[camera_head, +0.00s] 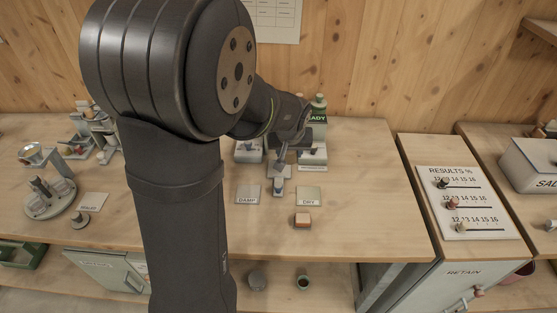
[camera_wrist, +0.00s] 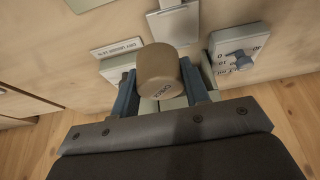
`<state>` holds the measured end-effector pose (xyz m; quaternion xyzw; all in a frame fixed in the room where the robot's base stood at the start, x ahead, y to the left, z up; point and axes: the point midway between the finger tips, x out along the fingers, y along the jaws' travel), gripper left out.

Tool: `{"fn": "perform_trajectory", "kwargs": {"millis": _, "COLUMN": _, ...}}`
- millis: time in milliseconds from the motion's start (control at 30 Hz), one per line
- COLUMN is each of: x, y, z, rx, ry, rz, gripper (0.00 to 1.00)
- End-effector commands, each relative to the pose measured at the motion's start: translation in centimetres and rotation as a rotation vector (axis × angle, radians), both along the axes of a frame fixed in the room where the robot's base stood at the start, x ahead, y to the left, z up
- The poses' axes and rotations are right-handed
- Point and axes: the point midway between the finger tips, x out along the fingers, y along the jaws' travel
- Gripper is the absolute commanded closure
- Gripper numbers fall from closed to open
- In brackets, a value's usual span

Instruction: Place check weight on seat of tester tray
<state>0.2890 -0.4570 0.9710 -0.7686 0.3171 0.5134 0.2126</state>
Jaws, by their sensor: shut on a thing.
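My gripper (camera_wrist: 160,78) is shut on the check weight (camera_wrist: 160,68), a tan-brown cylinder with dark lettering on its side, in the wrist view. A finger lies on each side of it. A pale metal tray plate (camera_wrist: 173,24), which seems to be the tester tray, lies just beyond the weight. In the head view my gripper (camera_head: 281,152) is over the tester (camera_head: 278,172) at the back of the bench. The small tray (camera_head: 276,190) sits at its front. I cannot make out the weight there, and cannot tell its height above the tray.
DAMP (camera_head: 247,194) and DRY (camera_head: 309,196) plates lie in front, with an orange-topped block (camera_head: 302,220) nearby. A round stand (camera_head: 48,200) is at left.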

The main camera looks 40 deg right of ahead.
Motion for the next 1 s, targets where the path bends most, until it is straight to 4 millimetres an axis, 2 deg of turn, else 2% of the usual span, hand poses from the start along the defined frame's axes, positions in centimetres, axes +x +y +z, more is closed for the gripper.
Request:
{"fn": "perform_trajectory", "kwargs": {"millis": 100, "x": 2.2, "y": 0.2, "z": -1.3, "rx": 0.001, "ry": 0.001, "rz": 0.003, "gripper": 0.90}}
{"fn": "perform_trajectory", "kwargs": {"millis": 267, "x": 3.6, "y": 0.3, "z": -2.1, "rx": -0.001, "ry": -0.001, "rz": 0.000, "gripper": 0.90}}
{"fn": "perform_trajectory", "kwargs": {"millis": 367, "x": 3.8, "y": 0.3, "z": -2.7, "rx": 0.000, "ry": 0.000, "rz": -0.001, "gripper": 0.90}}
{"fn": "perform_trajectory", "kwargs": {"millis": 633, "x": 3.7, "y": 0.3, "z": -6.1, "rx": 0.000, "ry": 0.002, "rz": -0.002, "gripper": 0.90}}
{"fn": "perform_trajectory", "kwargs": {"millis": 1000, "x": 3.7, "y": 0.3, "z": -6.6, "rx": -0.001, "ry": 0.000, "rz": -0.003, "gripper": 0.90}}
